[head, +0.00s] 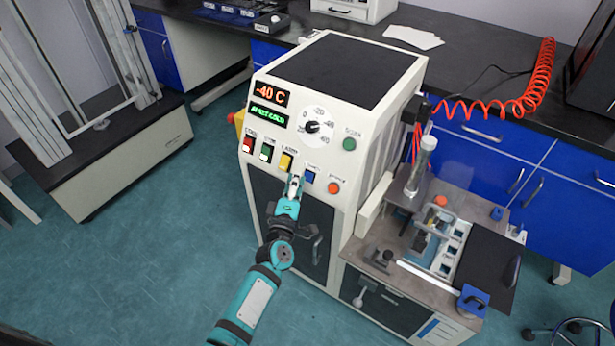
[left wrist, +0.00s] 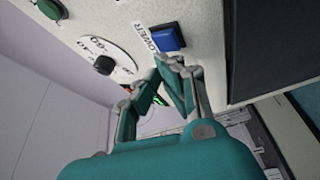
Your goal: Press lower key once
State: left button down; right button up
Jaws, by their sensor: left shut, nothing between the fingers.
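The lower key is a blue square button (head: 309,176) on the white front panel of the rheometer cabinet (head: 337,130), between a yellow key (head: 285,162) and an orange round button (head: 334,188). In the left wrist view the blue key (left wrist: 169,37) has the label LOWER beside it. My left gripper (head: 295,180) is shut and empty, with its fingertips just left of the blue key in the head view. In the left wrist view the fingertips (left wrist: 170,63) are close below the key. I cannot tell whether they touch the panel. My right gripper is not in view.
A sample station (head: 415,255) stands to the right. The floor to the left is clear.

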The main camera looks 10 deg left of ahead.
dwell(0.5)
pick_arm(q)
jog(key=shift+w+d+f+b, duration=0.1)
jog(key=shift+w+f+b, duration=0.1)
jog(key=shift+w+b, duration=0.15)
